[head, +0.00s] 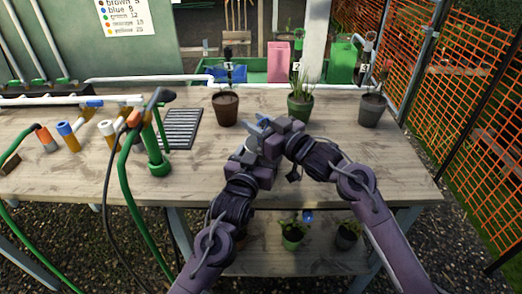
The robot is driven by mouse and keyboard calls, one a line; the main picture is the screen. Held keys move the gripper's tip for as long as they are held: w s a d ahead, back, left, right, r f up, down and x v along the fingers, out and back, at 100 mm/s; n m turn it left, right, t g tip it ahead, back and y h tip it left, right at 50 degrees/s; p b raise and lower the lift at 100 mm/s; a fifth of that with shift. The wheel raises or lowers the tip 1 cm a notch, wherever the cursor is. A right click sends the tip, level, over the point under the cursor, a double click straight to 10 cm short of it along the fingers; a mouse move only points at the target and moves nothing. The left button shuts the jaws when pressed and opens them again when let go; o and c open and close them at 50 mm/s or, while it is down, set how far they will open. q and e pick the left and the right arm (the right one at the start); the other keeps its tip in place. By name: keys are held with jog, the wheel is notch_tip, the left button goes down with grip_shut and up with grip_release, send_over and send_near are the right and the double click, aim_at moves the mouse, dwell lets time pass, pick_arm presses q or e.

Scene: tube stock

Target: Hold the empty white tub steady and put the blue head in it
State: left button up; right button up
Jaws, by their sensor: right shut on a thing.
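My two grippers meet over the middle of the table (330,165). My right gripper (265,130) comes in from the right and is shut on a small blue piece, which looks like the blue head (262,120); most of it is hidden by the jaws. My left gripper (246,152) is just below and left of it, close to the right one. Its fingertips are hidden, so I cannot tell whether it is open or shut. I cannot make out the white tub; my grippers cover that spot.
Brown (225,110), green (300,110) and dark grey (372,110) plant pots stand behind the grippers. Pipe pieces with coloured ends (67,135), a green stand (155,155) with hoses and a dark grille (181,128) are left. The table's right front is clear.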

jog(key=o, duration=1)
jog(key=shift+o, duration=0.2)
jog(key=shift+s+d+f, duration=0.1)
jog(key=v, duration=1.1)
jog(key=shift+s+d, duration=0.25)
jog(key=shift+s, duration=0.05)
pick_arm(q)
jog(key=o, duration=1.1)
jog(key=shift+c, duration=0.2)
